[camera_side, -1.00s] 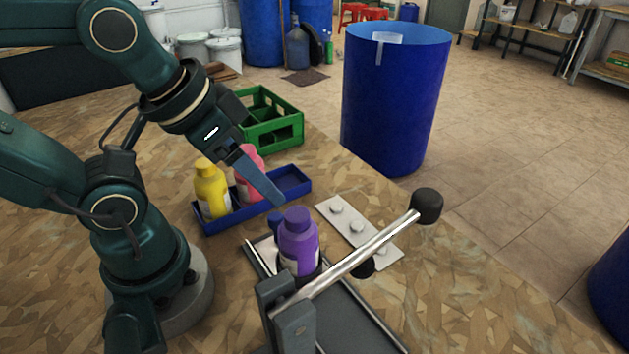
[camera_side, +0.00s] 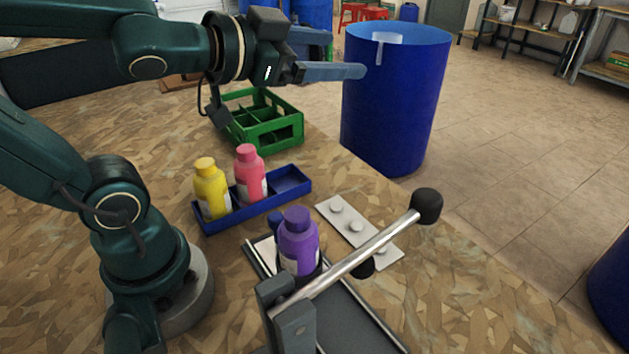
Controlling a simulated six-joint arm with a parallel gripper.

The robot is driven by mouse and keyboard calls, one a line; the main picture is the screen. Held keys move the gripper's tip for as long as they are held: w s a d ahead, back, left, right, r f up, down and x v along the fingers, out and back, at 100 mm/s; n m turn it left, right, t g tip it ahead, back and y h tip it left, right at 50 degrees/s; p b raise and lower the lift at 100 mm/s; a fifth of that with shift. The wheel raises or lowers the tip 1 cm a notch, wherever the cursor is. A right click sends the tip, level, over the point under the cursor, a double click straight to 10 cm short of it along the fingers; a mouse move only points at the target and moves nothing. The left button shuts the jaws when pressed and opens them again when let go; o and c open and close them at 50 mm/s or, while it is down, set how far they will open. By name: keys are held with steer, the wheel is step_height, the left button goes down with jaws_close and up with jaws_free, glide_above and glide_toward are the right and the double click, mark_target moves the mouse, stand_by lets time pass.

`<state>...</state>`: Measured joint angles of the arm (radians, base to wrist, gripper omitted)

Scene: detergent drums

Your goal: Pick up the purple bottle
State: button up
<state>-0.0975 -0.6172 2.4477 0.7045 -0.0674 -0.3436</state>
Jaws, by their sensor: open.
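The purple bottle (camera_side: 298,243) stands upright on a dark metal-edged tray (camera_side: 352,320) at the lower middle of the side view. A metal lever with a black knob passes in front of its lower right. My gripper (camera_side: 345,71) is raised well above the table and points to the right, with its blue fingers in front of the big blue drum. It is open, holds nothing, and is far above the purple bottle.
A blue tray (camera_side: 290,184) holds a yellow bottle (camera_side: 211,187) and a pink bottle (camera_side: 250,174). A green crate (camera_side: 270,128) is behind. A silver lever (camera_side: 345,264) crosses beside the purple bottle. A white plate with round knobs (camera_side: 350,226) lies right. A blue drum (camera_side: 392,110) stands beyond the table.

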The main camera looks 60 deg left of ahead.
steer(key=w+d+r+m+t+h, duration=0.1)
steer(key=w+d+m+h, duration=0.15)
steer(key=m+h, duration=0.2)
steer(key=m+g+h, duration=0.7)
steer(key=g+h, duration=0.2)
steer(key=g, duration=0.3)
glide_above(292, 212)
steer(key=f, duration=0.9)
steer(key=shift+s+d+f, duration=0.2)
steer(key=shift+s+f, duration=0.1)
steer(key=shift+f, duration=0.1)
steer(key=shift+s+a+f+n, duration=0.25)
steer(key=shift+a+f+n, duration=0.2)
steer(key=shift+a, duration=0.25)
steer(key=shift+n+t, duration=0.4)
steer(key=shift+t, duration=0.1)
steer(key=shift+w+a+f, duration=0.1)
steer(key=shift+a+f, duration=0.1)
steer(key=shift+f, duration=1)
steer(key=shift+w+a+f, duration=0.1)
steer(key=shift+a+f, duration=0.1)
steer(key=shift+f, duration=0.95)
step_height(292, 212, down, 3)
steer(key=shift+r, duration=0.15)
steer(key=shift+x, duration=1.05)
steer(key=shift+w+d+y, duration=0.15)
steer(key=shift+d+y, duration=0.1)
steer(key=shift+d, duration=0.1)
jaws_close()
